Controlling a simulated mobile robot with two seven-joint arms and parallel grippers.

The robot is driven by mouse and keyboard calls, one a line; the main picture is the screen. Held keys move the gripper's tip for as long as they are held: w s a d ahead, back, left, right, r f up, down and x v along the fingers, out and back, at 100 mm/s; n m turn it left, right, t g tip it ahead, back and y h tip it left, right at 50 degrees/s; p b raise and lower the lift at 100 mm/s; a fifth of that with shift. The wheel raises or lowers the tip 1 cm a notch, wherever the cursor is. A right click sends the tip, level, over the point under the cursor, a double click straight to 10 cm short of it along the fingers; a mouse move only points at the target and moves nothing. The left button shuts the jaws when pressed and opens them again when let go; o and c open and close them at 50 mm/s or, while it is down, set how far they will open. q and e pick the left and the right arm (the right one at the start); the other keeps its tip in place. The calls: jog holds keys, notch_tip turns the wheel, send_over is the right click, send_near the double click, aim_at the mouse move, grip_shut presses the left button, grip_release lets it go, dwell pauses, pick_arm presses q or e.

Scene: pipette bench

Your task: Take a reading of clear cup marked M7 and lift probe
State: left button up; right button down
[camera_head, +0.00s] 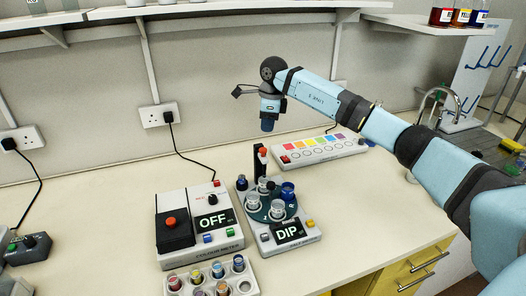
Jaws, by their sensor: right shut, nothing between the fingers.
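A dip unit (291,245) with a screen reading "DIP" stands mid-bench. Its round turntable (266,215) carries several small cups, including clear ones such as this front cup (277,209) and a blue one (288,190). The cup markings are too small to read, so I cannot tell which is M7. A dark upright post (261,160) with an orange-red part stands at the turntable's back; I cannot make out the probe tip. My right gripper (267,126) points down, shut and empty, in the air above and behind the dip unit. My left gripper is out of view.
Left of the dip unit is a colour meter (176,208) showing "OFF", with a red button. A rack (246,285) of coloured vials stands in front. A strip of colour patches (350,150) lies behind. The bench right of the dip unit is clear.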

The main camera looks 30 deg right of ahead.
aim_at(265, 155)
jog(key=f+b, duration=0.1)
jog(key=f, duration=0.1)
jog(key=f+b, duration=0.1)
jog(key=f, duration=0.1)
jog(key=f+b, duration=0.1)
jog(key=f, duration=0.1)
jog(key=shift+w+a+f+b, duration=0.25)
jog(key=shift+a+f+b, duration=0.05)
jog(key=shift+f+b, duration=0.1)
notch_tip(265, 155, down, 5)
jog(key=b, duration=0.2)
jog(key=shift+f+b, duration=0.1)
jog(key=shift+b, duration=0.2)
jog(key=shift+r, duration=0.3)
jog(key=shift+s+d+r+p, duration=0.15)
jog(key=shift+d+p, duration=0.05)
jog(key=shift+p, duration=0.15)
jog(key=shift+s+d+r+p, duration=0.2)
jog(key=shift+s+d, duration=0.2)
jog(key=shift+d, duration=0.15)
jog(key=shift+s+d+r+p, duration=0.1)
jog(key=shift+s+d+r, duration=0.05)
jog(key=shift+s+d, duration=0.3)
